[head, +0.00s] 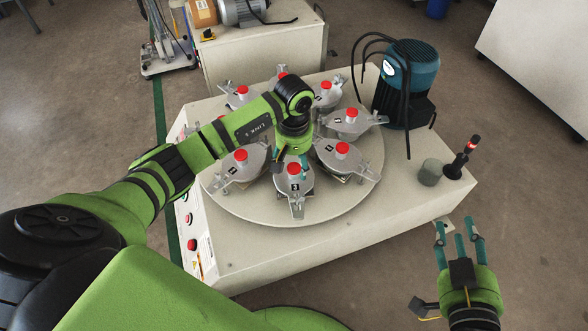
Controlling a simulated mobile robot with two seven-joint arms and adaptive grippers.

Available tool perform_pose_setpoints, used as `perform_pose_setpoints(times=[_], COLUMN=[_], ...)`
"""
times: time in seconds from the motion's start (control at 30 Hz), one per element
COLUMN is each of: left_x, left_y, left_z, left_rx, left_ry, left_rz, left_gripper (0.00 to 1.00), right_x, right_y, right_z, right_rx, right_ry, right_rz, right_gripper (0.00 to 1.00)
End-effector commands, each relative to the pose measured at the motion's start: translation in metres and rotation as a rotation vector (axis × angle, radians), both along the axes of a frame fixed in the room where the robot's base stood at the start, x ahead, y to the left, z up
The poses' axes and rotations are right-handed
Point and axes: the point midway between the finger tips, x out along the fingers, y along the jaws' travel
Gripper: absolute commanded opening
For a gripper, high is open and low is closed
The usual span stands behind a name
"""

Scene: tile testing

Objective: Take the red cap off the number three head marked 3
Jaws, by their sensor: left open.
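A round turntable (225,205) carries a ring of grey metal heads, each with a red cap and a small black number tag. The tags are too small to read surely, so I cannot tell which head is number 3. My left gripper (291,166) points down, open, over the inner side of the front head (294,186). Its fingertips are close to that head's red cap (293,169); I cannot tell whether they touch. Other red caps sit on the front-left head (240,155) and right head (342,148). My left arm hides part of the ring. My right gripper (460,228) is open and empty, off the front-right corner.
A blue-green motor (410,68) with black hoses stands behind right of the turntable. A grey cup (430,172) and a red-topped signal lamp (464,157) stand at the machine's right end. Buttons (191,244) line its left side. The bench top at front right is clear.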

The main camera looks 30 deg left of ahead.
Motion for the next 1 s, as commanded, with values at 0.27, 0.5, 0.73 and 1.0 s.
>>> perform_pose_setpoints(times=[0.27,0.5,0.73,1.0], left_x=[0.0003,0.0002,0.0001,0.0003], left_y=[-0.0006,-0.0006,-0.0004,-0.0003], left_z=[-0.0066,-0.0065,-0.0064,-0.0056], left_rx=[-0.002,-0.002,-0.002,-0.001], left_ry=[-0.001,-0.001,-0.001,-0.002], left_rz=[0.0,0.0,0.0,0.0], left_gripper=[0.66,0.39,0.26,0.26], right_x=[0.0022,0.0022,0.0021,0.0021], right_y=[0.0039,0.0037,0.0036,0.0034], right_z=[0.0117,0.0113,0.0111,0.0109], right_rx=[0.014,0.013,0.014,0.013], right_ry=[-0.06,-0.058,-0.056,-0.055], right_rz=[0.009,0.009,0.009,0.008], right_gripper=[0.4,0.4,0.4,0.4])
